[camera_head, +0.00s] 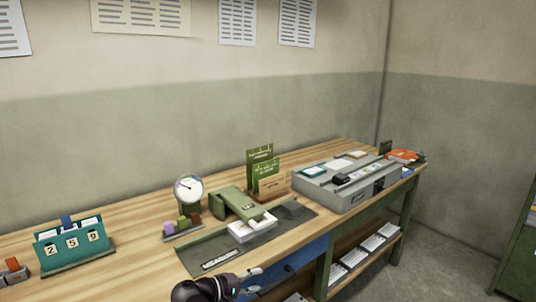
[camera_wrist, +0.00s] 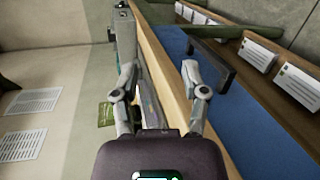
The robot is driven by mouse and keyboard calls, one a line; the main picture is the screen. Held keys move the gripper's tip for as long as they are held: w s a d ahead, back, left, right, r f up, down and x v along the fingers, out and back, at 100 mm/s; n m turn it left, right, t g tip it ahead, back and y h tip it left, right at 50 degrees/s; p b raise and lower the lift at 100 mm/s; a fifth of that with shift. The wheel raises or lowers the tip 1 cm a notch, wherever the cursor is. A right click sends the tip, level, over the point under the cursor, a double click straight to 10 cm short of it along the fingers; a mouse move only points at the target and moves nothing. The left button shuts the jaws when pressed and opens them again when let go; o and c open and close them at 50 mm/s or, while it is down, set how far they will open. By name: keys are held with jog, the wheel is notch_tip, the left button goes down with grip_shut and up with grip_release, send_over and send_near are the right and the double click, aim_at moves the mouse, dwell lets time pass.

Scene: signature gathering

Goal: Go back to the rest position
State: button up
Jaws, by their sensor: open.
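My gripper (camera_head: 250,280) shows at the bottom of the head view, in front of the desk's near edge. In the wrist view my gripper (camera_wrist: 162,84) has its two fingers spread apart with nothing held between them. The wooden desk (camera_head: 130,262) runs along the wall behind it. In the wrist view the desk's edge and its blue front panel (camera_wrist: 250,125) lie close to the right finger.
A dark mat (camera_head: 200,258) with a green stapler-like device (camera_head: 236,203) lies behind my gripper. A teal number holder (camera_head: 72,245), a round dial (camera_head: 188,188) and a grey box (camera_head: 345,190) stand on the desk. Paper stacks fill a lower shelf (camera_head: 338,282).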

jog(key=s+d+f+m+g+y, duration=0.2)
jog(key=d+f+m+g+y, duration=0.2)
jog(key=d+f+y, duration=0.45)
jog(key=s+d+f+m+g+y, duration=0.2)
jog(key=d+f+m+g+y, duration=0.3)
jog(key=d, duration=0.7)
notch_tip(320, 180, up, 21)
jog(key=n+t+p, duration=0.1)
jog(key=p, duration=2.1)
jog(key=shift+r+h, duration=0.15)
jog(key=shift+h, duration=0.2)
